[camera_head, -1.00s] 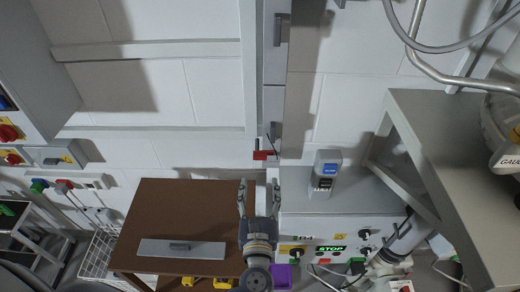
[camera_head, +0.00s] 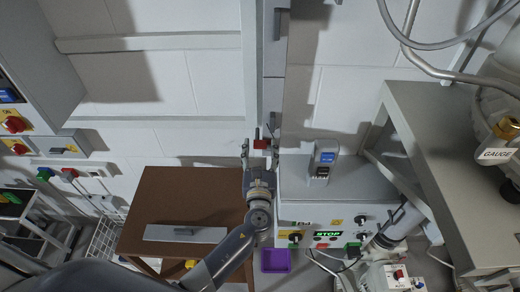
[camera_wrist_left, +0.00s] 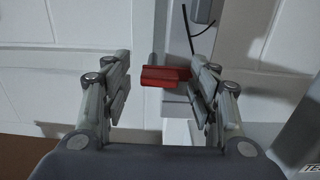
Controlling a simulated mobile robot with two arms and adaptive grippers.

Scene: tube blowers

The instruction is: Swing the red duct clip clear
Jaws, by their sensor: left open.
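The red duct clip (camera_head: 262,144) sits at the lower end of the grey vertical duct (camera_head: 273,90). My left gripper (camera_head: 260,150) is open, with its fingers just below and around the clip in the head view. In the left wrist view the clip (camera_wrist_left: 165,76) lies between the fingertips of my left gripper (camera_wrist_left: 160,85), closer to the right finger. Whether the right finger touches it I cannot tell. A thin dark rod or wire rises near the clip. My right gripper is not in view.
A brown table (camera_head: 180,205) with a grey plate (camera_head: 186,233) stands below left. To the right is a grey cabinet (camera_head: 345,180) carrying a small blue-screened device (camera_head: 324,163). A purple bin (camera_head: 275,260) lies below. A grey shelf unit (camera_head: 450,150) bounds the right side.

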